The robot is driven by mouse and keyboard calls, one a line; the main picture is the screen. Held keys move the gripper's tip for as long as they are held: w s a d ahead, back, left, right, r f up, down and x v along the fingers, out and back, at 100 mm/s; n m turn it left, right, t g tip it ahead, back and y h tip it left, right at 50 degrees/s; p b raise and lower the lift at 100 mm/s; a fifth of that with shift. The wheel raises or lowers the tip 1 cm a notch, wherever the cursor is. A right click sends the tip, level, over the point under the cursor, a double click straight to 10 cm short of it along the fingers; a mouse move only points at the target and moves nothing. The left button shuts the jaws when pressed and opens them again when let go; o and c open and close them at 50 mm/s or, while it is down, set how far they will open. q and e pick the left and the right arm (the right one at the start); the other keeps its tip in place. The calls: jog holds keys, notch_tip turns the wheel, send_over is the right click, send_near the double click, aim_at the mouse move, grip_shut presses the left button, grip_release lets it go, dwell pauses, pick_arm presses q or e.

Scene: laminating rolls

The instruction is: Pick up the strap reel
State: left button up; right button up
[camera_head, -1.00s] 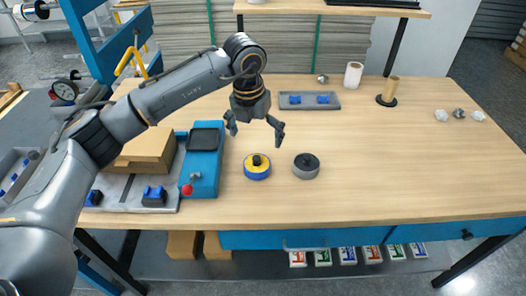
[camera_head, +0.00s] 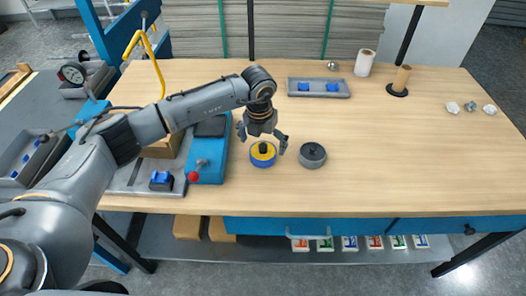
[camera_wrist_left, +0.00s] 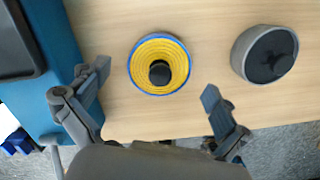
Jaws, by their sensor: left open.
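Two round reels lie flat on the wooden table. One, which I take to be the strap reel (camera_head: 263,159), is yellow with a blue rim and a black centre knob. It also shows in the left wrist view (camera_wrist_left: 178,54). The other is a grey reel (camera_head: 312,161) with a dark top, to its right; it shows in the left wrist view too (camera_wrist_left: 268,48). My left gripper (camera_head: 262,138) is open and empty, pointing down above the yellow reel. In the left wrist view its fingers (camera_wrist_left: 155,82) are spread, with the reel slightly ahead of them. My right gripper is not seen.
A blue device with a red knob (camera_head: 193,177) stands close to the left of my gripper. A grey tray with blue parts (camera_head: 318,88) lies farther back. The table's middle right is clear.

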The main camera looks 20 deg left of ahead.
pick_arm(q)
notch_tip(320, 180, down, 2)
jog(key=shift+w+f, duration=0.1)
jog(key=shift+w, duration=0.05)
jog(key=shift+f, duration=0.15)
jog(key=c, duration=1.8)
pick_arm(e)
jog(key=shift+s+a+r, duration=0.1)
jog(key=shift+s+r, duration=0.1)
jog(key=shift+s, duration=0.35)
